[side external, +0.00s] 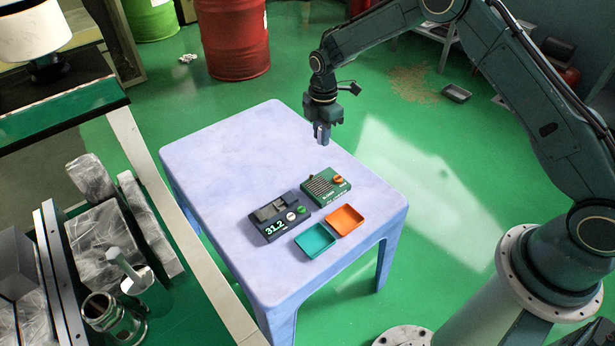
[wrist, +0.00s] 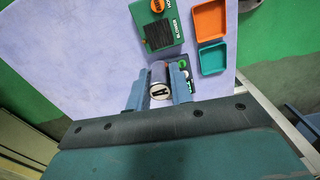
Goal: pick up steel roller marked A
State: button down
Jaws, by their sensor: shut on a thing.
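My gripper (side external: 322,132) is over the far right edge of the pale table (side external: 215,160) in the side view. In the wrist view its two fingers (wrist: 159,82) are shut on a short grey steel roller (wrist: 159,74). The roller's pale end face points toward the wrist camera and bears a dark mark that looks like an A. In the side view the roller is mostly hidden between the fingers. It appears clear of the tabletop, but its exact height is hard to tell.
A dark scale (side external: 272,228) reading 31.2, a green device (side external: 318,200) with an orange knob, a teal tray (side external: 315,240) and an orange tray (side external: 343,221) sit together on the table. The table's left part is bare. A metal workbench stands at left.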

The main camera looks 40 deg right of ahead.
jog(key=shift+r, duration=1.3)
